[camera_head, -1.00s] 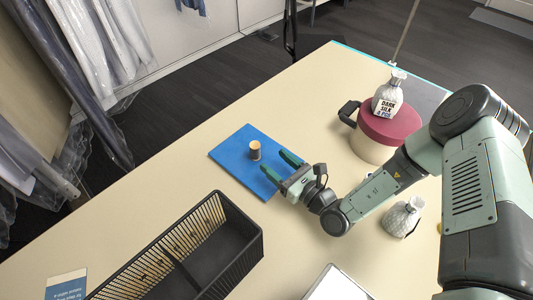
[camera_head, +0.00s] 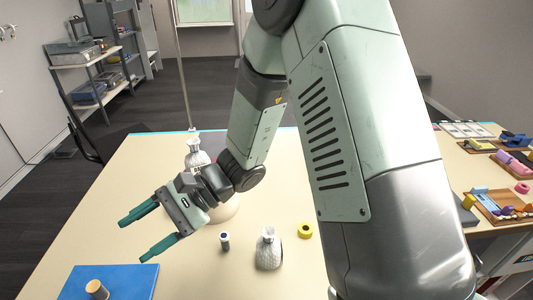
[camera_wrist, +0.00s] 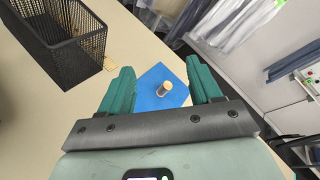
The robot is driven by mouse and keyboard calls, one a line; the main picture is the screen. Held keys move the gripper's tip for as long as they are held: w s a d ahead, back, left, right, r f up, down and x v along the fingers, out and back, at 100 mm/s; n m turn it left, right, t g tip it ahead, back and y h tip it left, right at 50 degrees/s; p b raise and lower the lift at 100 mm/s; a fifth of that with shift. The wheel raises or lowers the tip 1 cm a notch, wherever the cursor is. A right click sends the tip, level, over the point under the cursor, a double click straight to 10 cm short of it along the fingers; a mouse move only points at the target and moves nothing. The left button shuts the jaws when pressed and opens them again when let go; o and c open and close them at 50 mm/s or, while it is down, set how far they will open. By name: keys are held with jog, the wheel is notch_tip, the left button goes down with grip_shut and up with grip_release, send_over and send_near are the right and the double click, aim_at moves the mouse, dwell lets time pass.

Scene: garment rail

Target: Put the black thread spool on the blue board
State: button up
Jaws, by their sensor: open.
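The black thread spool (camera_head: 97,289), with a tan wooden top, stands upright on the blue board (camera_head: 135,277) at the lower left of the head view. It also shows on the board in the wrist view (camera_wrist: 165,88), ahead of and between the fingers. My gripper (camera_head: 133,240) is open and empty, its green fingers apart. It is up and to the right of the spool in the head view, not touching it.
Another bottle (camera_head: 196,155) is behind the wrist. A black basket (camera_wrist: 70,45) is at the upper left in the wrist view.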

jog(key=s+d+r+n+t+h, duration=0.2)
jog(key=d+r+t+h, duration=0.4)
jog(key=d, duration=0.9)
jog(key=s+d+r+n+t+h, duration=0.3)
jog(key=d+r+t+h, duration=0.3)
jog(key=d+r, duration=0.6)
jog(key=s+d, duration=0.1)
jog(key=d, duration=0.1)
jog(key=shift+s+d+r+t+h, duration=0.2)
jog(key=shift+d+r+t+h, duration=0.1)
jog(key=shift+d+r, duration=0.1)
